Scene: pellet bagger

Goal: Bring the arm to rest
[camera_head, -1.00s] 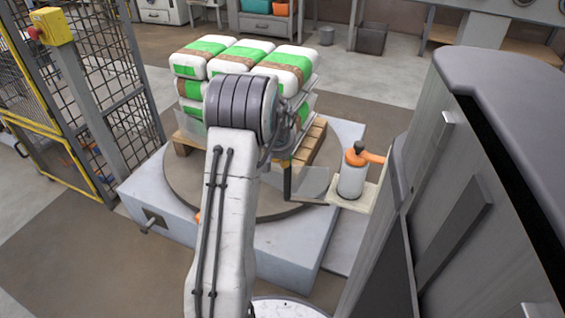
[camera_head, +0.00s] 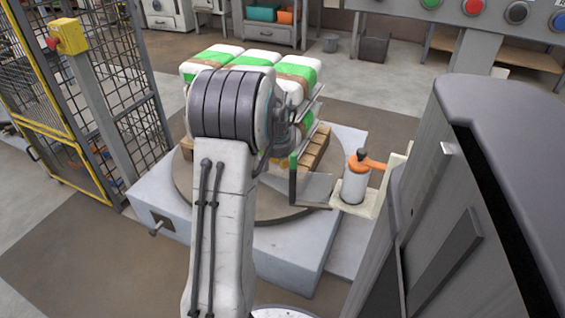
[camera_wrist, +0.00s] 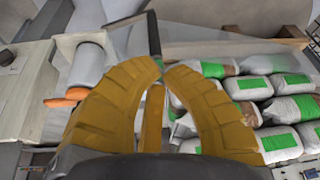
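My gripper (camera_wrist: 162,73) shows in the wrist view as yellow-brown ribbed fingers that curve inward. The arm stands in front of a pallet stack of white and green bags (camera_head: 298,70). These bags also fill the right of the wrist view (camera_wrist: 290,110), beyond the fingers.
A grey cylinder with an orange lever (camera_head: 354,186) stands right of the turntable (camera_head: 262,208). A mesh fence (camera_head: 118,100) is at left and a large dark cabinet (camera_head: 450,230) at right. A button panel (camera_head: 490,12) is at top right. Floor is open behind the stack.

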